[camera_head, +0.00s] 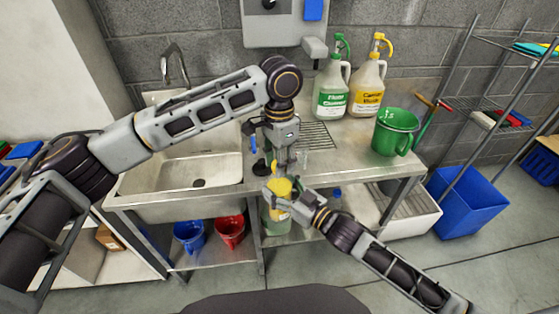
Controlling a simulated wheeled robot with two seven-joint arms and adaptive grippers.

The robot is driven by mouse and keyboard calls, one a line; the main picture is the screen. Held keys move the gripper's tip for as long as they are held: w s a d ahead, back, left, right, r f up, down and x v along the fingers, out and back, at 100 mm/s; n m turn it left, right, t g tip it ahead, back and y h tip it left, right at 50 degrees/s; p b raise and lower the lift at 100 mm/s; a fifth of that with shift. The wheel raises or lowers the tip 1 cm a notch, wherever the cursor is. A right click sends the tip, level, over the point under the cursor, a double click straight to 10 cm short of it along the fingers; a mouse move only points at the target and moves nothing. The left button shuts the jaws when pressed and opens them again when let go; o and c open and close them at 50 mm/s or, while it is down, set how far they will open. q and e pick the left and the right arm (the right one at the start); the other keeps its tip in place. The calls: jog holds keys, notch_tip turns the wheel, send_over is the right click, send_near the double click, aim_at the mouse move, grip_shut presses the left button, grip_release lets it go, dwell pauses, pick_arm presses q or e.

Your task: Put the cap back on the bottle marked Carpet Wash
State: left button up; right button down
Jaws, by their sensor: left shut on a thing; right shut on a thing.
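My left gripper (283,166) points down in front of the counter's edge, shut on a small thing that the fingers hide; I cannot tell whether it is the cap. My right gripper (284,200) is just below it, shut on a yellow-marked bottle (279,187). The bottle's top lies close under the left gripper's tips; I cannot tell whether they touch. Its wording is unreadable here. A large jug with a yellow label and yellow pump (367,88) stands at the back of the counter.
A green-labelled jug (331,88) and a green measuring pitcher (396,132) stand on the counter's right. The sink (187,165) is at left. Blue and red buckets (230,231) sit on the lower shelf. A blue bin (467,203) stands at right.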

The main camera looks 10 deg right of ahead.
pick_arm(q)
jog(key=m, duration=0.4)
jog(key=shift+a, duration=0.1)
jog(key=o, duration=1.2)
notch_tip(320, 180, up, 12)
jog(key=shift+w, duration=0.2)
dwell(0.6)
